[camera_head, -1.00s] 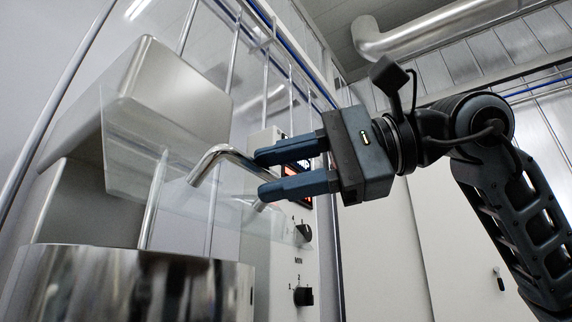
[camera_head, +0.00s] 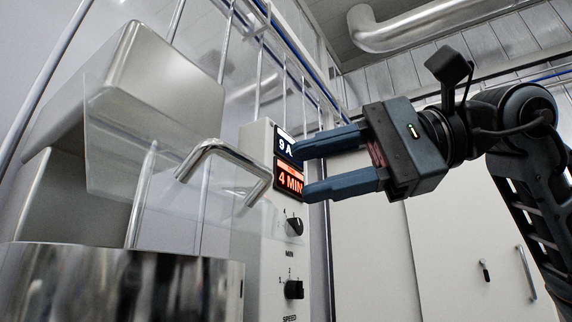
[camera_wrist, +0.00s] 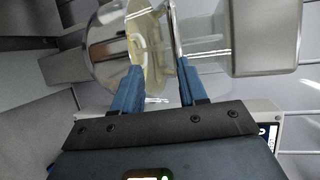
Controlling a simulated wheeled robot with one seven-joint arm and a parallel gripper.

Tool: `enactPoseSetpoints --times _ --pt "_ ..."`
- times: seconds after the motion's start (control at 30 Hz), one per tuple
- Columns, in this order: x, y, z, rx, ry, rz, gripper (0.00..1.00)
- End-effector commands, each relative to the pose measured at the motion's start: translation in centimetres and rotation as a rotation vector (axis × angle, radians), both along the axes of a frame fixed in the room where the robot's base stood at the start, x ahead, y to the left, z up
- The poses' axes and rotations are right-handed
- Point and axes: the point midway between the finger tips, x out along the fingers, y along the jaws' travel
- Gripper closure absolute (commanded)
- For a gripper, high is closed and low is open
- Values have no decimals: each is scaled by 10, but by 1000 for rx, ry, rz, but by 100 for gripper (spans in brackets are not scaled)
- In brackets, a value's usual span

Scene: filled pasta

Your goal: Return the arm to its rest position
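My gripper (camera_head: 312,168) is open and empty, its two blue fingers pointing left in the head view. Its fingertips appear in front of the mixer's control panel, beside the lit display (camera_head: 289,163). The bent metal handle (camera_head: 222,152) of the clear guard is to the left of the fingertips, apart from them in the head view. In the wrist view, the gripper's fingers (camera_wrist: 158,80) point toward the mixer bowl (camera_wrist: 112,50) with pale contents. My arm reaches in from the right.
The mixer's grey head (camera_head: 150,85) and clear guard (camera_head: 115,135) stand at left above the steel bowl (camera_head: 120,290). Dark knobs (camera_head: 293,289) sit on the panel. White cabinet doors (camera_head: 450,240) are behind my arm. A metal duct (camera_head: 420,25) runs along the ceiling.

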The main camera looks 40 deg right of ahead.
Motion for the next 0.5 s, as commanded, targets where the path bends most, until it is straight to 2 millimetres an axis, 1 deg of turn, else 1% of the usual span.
enactPoseSetpoints --times 0.03,0.1,0.2,0.5 --pt "-4 -5 4 2 0 -3 58" --pt "-10 -9 5 3 -1 -2 58" --pt "-14 -12 6 3 -3 0 58" --pt "-15 -13 6 3 -4 1 58"
